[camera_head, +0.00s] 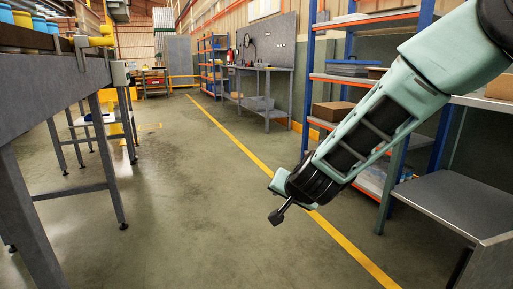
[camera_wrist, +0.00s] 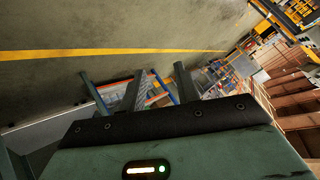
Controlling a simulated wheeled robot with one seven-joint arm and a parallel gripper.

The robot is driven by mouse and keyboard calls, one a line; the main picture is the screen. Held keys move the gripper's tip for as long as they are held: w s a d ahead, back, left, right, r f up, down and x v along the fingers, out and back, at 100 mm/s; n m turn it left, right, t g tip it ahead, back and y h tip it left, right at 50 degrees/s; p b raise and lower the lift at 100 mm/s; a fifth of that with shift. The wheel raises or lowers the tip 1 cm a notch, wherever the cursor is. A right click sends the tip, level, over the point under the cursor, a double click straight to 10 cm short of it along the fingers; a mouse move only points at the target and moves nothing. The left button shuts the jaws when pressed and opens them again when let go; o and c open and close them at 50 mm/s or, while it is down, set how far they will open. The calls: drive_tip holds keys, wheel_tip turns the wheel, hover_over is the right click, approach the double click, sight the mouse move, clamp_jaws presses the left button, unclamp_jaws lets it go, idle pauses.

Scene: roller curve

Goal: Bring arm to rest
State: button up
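My arm reaches in from the upper right of the head view and slopes down to the left. My gripper (camera_head: 277,215) is at its lower end, in free air over the floor and yellow line. The head view shows it side-on, so the finger gap is hidden there. In the wrist view my gripper (camera_wrist: 139,82) has two dark fingers standing apart. Nothing appears held between them; the shelving seen there lies behind.
A grey workbench (camera_head: 40,100) with blue and yellow tubs stands close on the left. Blue-and-orange shelving (camera_head: 310,90) and a low grey table (camera_head: 450,203) stand on the right. The floor (camera_head: 180,190) between is clear, with a yellow line (camera_head: 245,150) along it.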

drive_tip(key=s+a+r+n+g+y, duration=0.1)
drive_tip(key=s+a+n+g+y, duration=0.1)
drive_tip(key=s, duration=0.4)
drive_tip(key=s+a+r+n+g+y, duration=0.1)
drive_tip(key=s+a+n, duration=0.15)
drive_tip(key=s, duration=0.35)
drive_tip(key=s+d+f+n+g+h, duration=0.1)
drive_tip(key=s+d+n+g+h, duration=0.25)
drive_tip(key=s, duration=0.85)
drive_tip(key=s+d+f+n+g+h, duration=0.1)
drive_tip(key=s+d+n+g, duration=0.25)
drive_tip(key=s+d, duration=0.6)
wheel_tip(320, 180, up, 33)
drive_tip(key=s+a+p, duration=0.1)
drive_tip(key=s+p, duration=0.1)
drive_tip(key=p, duration=3)
drive_tip(key=shift+s+a+n, duration=0.35)
drive_tip(key=shift+s+a, duration=0.05)
